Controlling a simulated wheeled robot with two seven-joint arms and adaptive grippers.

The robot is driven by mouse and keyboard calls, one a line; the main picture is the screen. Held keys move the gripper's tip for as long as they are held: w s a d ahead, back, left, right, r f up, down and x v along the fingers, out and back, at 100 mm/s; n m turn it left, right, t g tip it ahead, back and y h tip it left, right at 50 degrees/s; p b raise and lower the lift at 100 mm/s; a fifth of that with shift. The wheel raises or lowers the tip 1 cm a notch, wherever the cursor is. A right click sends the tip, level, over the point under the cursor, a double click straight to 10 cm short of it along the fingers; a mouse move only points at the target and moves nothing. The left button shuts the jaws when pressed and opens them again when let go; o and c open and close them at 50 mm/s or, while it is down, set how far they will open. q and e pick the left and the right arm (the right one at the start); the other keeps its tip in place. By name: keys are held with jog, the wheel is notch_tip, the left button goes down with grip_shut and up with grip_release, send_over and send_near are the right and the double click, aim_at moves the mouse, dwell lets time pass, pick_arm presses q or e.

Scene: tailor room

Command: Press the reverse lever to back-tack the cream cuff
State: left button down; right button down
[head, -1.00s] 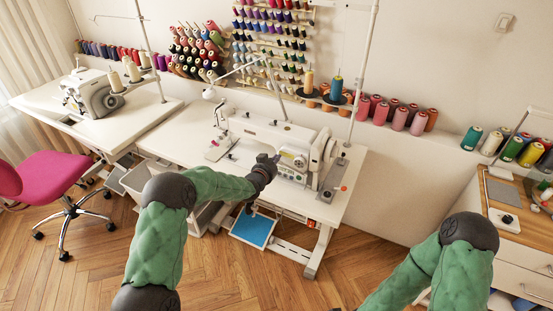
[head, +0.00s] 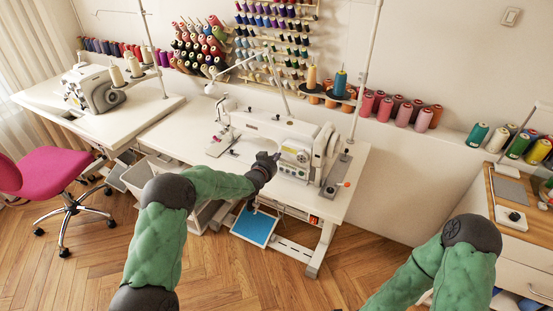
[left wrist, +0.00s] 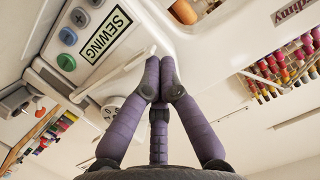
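The white sewing machine (head: 285,133) stands on the white table in the head view. A pale flat piece (head: 222,142), perhaps the cream cuff, lies at its left, needle end; it is too small to be sure. My left gripper (head: 268,160) is in front of the machine's right part, near its button panel. In the left wrist view the purple fingers (left wrist: 161,78) are drawn together with nothing seen between them. A white lever (left wrist: 122,72) is just left of the fingertips; I cannot tell whether they touch. My right gripper is out of view.
A "SEWING" label and coloured buttons (left wrist: 67,62) are close by the fingers. A thread stand (head: 358,80) rises behind the machine. A pink chair (head: 52,172) and a second machine (head: 92,90) are at left. A wooden-topped cabinet (head: 520,200) is at right.

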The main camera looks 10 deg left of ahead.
pick_arm(q)
jog(key=r+p, duration=0.1)
jog(key=r, duration=0.3)
jog(key=shift+d+r, duration=0.2)
jog(key=p+v, duration=0.2)
jog(key=v, duration=0.8)
jog(key=shift+f+p, duration=0.25)
jog(key=shift+p, duration=0.05)
jog(key=shift+a, duration=0.1)
jog(key=s+d+f+n+g, duration=0.2)
jog(key=s+f+g, duration=0.1)
jog(key=s+f, duration=0.55)
jog(key=s+d+f+n+g, duration=0.15)
jog(key=s+f+g, duration=0.35)
jog(key=f, duration=0.7)
jog(key=s+d+f+n+g, duration=0.1)
jog(key=s+f, duration=0.4)
jog(key=s, duration=0.9)
jog(key=s+d+f+n+g, duration=0.2)
jog(key=s+f+g, duration=0.3)
jog(key=s, duration=0.9)
jog(key=shift+s+d+f+n+g, duration=0.2)
jog(key=shift+d+f+n+g, duration=0.1)
jog(key=shift+n, duration=0.55)
